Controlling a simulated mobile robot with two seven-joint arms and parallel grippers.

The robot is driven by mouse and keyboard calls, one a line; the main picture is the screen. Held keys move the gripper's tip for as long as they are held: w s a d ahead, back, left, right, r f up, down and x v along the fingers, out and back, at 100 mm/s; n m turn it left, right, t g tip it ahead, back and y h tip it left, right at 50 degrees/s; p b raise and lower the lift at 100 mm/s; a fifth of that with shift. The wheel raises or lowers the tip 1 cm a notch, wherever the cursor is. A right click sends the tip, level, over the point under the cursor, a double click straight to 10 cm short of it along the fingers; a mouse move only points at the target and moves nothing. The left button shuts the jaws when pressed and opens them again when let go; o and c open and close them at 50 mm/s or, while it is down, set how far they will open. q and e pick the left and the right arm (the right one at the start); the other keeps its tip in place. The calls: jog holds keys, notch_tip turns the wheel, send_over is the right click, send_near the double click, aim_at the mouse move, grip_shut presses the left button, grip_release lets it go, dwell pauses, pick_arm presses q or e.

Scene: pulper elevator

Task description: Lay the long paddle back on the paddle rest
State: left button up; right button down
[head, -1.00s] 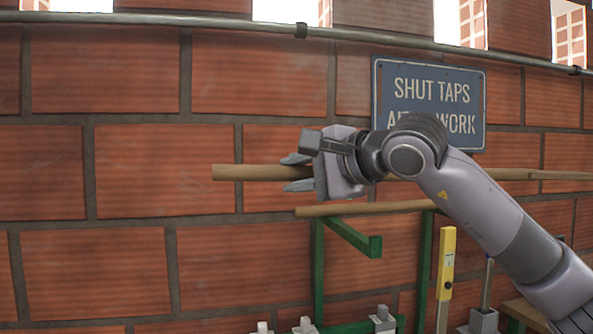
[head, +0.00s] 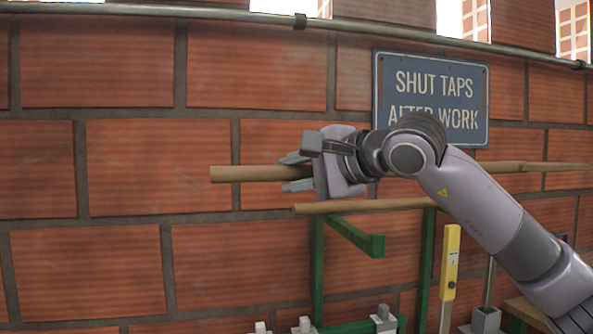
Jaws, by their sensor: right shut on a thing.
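My right gripper (head: 297,174) is shut on a long round wooden paddle (head: 240,174), held about level in front of the brick wall. The paddle's end sticks out to the left of the fingers, and its shaft runs right behind my arm to a paler, flatter part (head: 560,167). Below it is a green metal rest (head: 347,236) with an arm that juts forward and ends in a raised lip. A second wooden pole (head: 365,206) lies across the top of the green rest. The held paddle is above this pole and apart from the rest. My left gripper is not in view.
A blue sign (head: 432,97) reading "SHUT TAPS AFTER WORK" hangs on the wall behind my arm. A grey pipe (head: 400,38) runs above. A yellow level-like bar (head: 450,262) and several grey metal fittings (head: 383,320) stand below. The wall left of the paddle is clear.

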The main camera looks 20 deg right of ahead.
notch_tip(320, 180, down, 9)
jog(key=b, duration=0.7)
jog(key=shift+r, duration=0.15)
jog(key=c, duration=0.7)
grip_release()
